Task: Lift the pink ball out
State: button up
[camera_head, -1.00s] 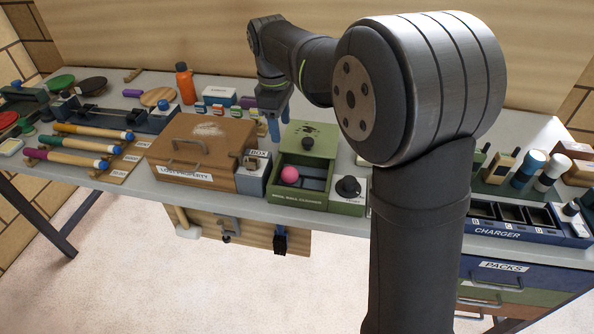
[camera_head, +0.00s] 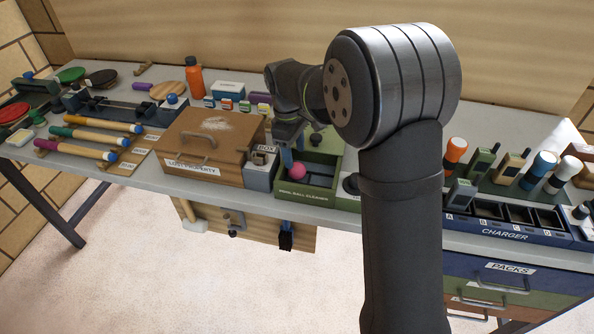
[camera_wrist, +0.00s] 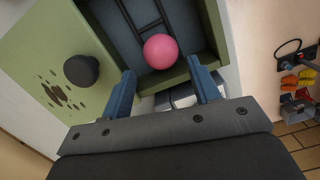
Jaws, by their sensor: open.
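The pink ball (camera_head: 299,170) sits inside the open green ball cleaner box (camera_head: 300,192), near its left wall. In the wrist view the ball (camera_wrist: 160,51) lies beside dark rails on the box's floor, just beyond my fingertips and roughly between their lines. My gripper (camera_head: 291,161) is over the left part of the box; its two blue fingers show apart in the wrist view (camera_wrist: 165,82), with nothing between them. The green lid with a dark knob (camera_wrist: 81,70) stands at the left in the wrist view. My arm hides part of the box in the head view.
A grey box (camera_head: 262,172) stands directly left of the cleaner, then the brown lost property case (camera_head: 210,150). A charger (camera_head: 505,222) with radios is at the right. An orange bottle (camera_head: 194,82) stands behind.

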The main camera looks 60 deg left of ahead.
aim_at(296, 164)
jog(key=f, duration=0.5)
jog(key=shift+w+d+f, duration=0.1)
jog(key=shift+w+d, duration=0.05)
jog(key=shift+d, duration=0.15)
jog(key=c, duration=0.7)
jog(key=shift+c, duration=0.4)
